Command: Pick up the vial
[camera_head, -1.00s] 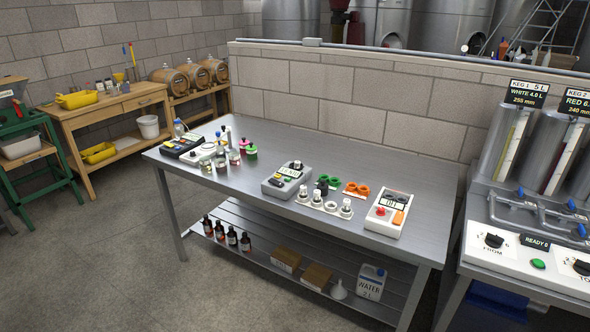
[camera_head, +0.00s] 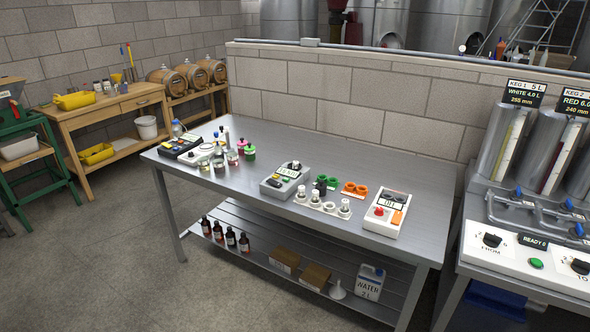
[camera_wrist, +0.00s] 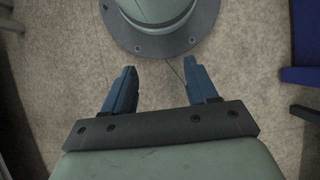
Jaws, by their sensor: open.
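Several small white-capped vials (camera_head: 344,209) stand upright in a white holder (camera_head: 329,208) near the middle of the steel table. A similar small capped item (camera_head: 296,166) stands on the grey meter (camera_head: 284,183) to their left. I cannot tell which one is the task's vial. My gripper (camera_wrist: 160,68) shows only in the wrist view. Its two blue fingers are apart with nothing between them, over the concrete floor, and no vial shows in that view.
A keg panel (camera_head: 520,255) stands at the right. Dark bottles (camera_head: 231,237) stand on the lower shelf.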

